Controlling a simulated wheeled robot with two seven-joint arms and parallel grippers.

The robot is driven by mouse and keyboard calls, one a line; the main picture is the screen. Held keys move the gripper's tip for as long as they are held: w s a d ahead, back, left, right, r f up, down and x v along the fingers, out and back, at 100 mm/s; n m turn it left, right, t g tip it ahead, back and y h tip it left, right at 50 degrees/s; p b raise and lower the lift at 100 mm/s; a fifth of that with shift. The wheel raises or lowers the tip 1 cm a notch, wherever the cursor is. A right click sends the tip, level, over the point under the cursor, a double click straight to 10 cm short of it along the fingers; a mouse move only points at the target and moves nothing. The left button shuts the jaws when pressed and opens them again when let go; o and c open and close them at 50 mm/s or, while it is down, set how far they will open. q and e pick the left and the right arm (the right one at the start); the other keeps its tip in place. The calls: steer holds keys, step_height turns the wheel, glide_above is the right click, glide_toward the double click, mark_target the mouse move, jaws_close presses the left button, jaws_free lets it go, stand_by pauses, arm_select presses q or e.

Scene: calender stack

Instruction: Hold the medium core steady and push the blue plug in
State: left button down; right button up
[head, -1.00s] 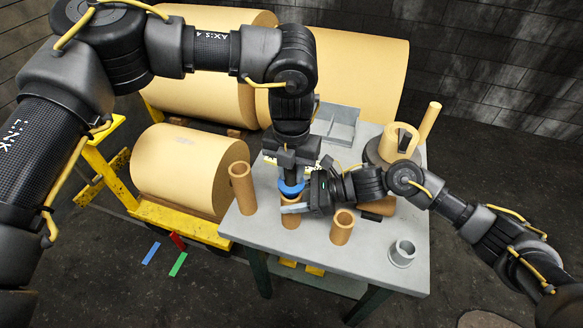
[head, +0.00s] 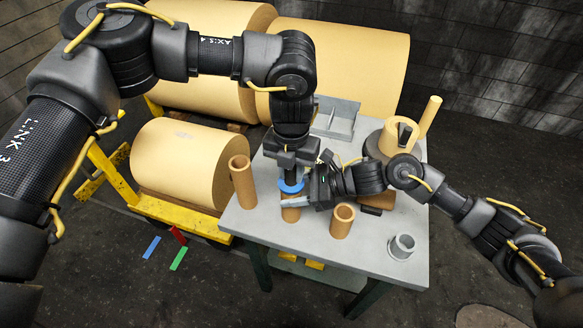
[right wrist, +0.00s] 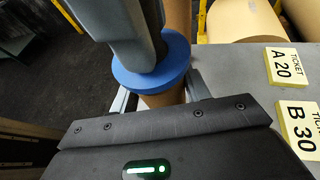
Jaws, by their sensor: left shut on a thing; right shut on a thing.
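The medium core (head: 291,214) is a short brown tube standing upright on the grey table. My right gripper (head: 292,202) is shut around it from the right, just below its top. The blue plug (head: 291,187) is at the core's top, held from above by my left gripper (head: 291,180), which points straight down. In the right wrist view the plug's wide blue flange (right wrist: 150,78) covers the core's mouth, with a bit of core wall (right wrist: 163,98) below it. Whether the flange touches the rim, and how deep the plug sits, is hidden.
A taller core (head: 242,185) stands left on the table (head: 385,265); a shorter core (head: 342,222) and a grey cup (head: 402,247) stand right. A grey divided tray (head: 335,118) is behind. Ticket cards A 20 (right wrist: 290,65) and B 30 (right wrist: 301,128) show in the right wrist view.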

arm_select(q)
steer(key=shift+f, duration=0.6)
steer(key=c, duration=0.8)
jaws_free()
steer(key=shift+o, duration=0.2)
steer(key=shift+r, duration=0.15)
steer(key=shift+d+r, duration=0.1)
steer(key=shift+r, duration=3.3)
